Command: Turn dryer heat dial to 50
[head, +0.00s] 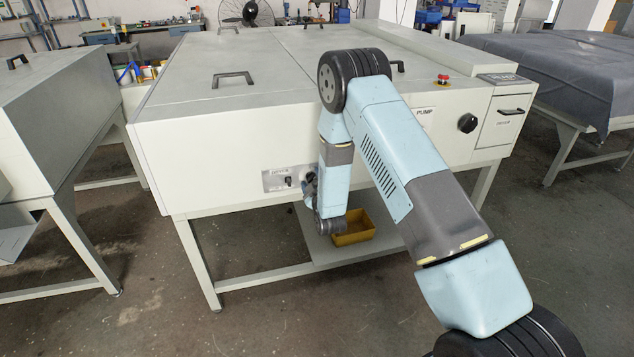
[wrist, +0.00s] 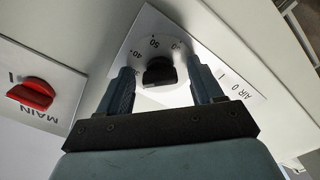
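In the wrist view a black dial (wrist: 160,72) sits on a white scale plate (wrist: 151,26). The marks 40 and 50 can be read beyond it; another mark is partly hidden by the right finger. My gripper (wrist: 160,66) is open, with one finger on each side of the dial. Gaps show between the fingers and the dial, so it is not clasped. Where the dial's pointer stands is hard to tell. In the head view my gripper (head: 311,187) is at the lower front of the white machine (head: 230,155), and it hides the dial there.
In the wrist view a red MAIN switch (wrist: 32,93) is left of the dial and an AIR label (wrist: 231,83) right. In the head view a small grey panel (head: 272,182) is left of my gripper. A yellow bin (head: 354,238) lies on the shelf below.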

